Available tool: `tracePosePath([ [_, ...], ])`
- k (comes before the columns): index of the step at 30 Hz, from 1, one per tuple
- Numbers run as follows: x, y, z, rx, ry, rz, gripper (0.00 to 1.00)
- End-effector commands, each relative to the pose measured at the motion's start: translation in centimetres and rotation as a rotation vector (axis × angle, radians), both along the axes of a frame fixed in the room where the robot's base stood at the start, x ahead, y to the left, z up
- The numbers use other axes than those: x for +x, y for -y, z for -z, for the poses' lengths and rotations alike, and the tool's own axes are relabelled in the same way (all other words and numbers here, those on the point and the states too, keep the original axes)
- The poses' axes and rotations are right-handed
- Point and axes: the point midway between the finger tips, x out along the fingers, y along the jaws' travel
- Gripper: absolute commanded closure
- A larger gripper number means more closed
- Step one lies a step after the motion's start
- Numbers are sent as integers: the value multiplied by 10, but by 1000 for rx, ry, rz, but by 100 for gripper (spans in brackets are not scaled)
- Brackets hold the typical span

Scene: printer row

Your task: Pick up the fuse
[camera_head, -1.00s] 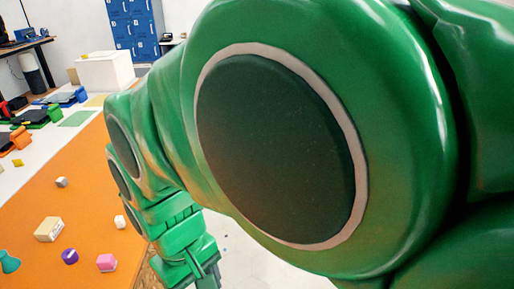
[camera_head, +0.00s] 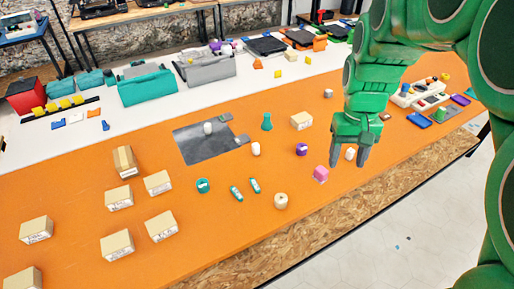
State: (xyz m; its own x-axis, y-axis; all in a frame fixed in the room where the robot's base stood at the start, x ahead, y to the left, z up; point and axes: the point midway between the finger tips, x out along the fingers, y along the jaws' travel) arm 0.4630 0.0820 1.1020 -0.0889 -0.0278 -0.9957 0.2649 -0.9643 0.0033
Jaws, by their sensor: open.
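I cannot tell for sure which small part is the fuse. Possible ones are a white cylinder (camera_head: 256,149) near the middle of the orange table, another white cylinder (camera_head: 350,153) seen between or behind my fingers, and a grey-white cylinder (camera_head: 328,93) farther back. My gripper (camera_head: 349,164) points down over the right part of the table, with its two fingers apart and nothing seen held. A purple part (camera_head: 302,149) lies farther left.
A dark grey plate (camera_head: 205,146) bears a small pale cylinder. Several cardboard boxes (camera_head: 116,245) stand at left. A device with buttons (camera_head: 418,96) is at right. Teal and grey bins (camera_head: 147,90) stand behind.

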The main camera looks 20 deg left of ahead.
Motion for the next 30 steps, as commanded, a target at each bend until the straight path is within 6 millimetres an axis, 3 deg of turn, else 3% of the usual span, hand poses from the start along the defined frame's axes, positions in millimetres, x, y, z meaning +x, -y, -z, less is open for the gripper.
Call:
tracePosePath([
  [12, 87, -64, 31, 5, 21, -120, 43],
  [30, 183, -176, 101, 22, 54, -294, 43],
])
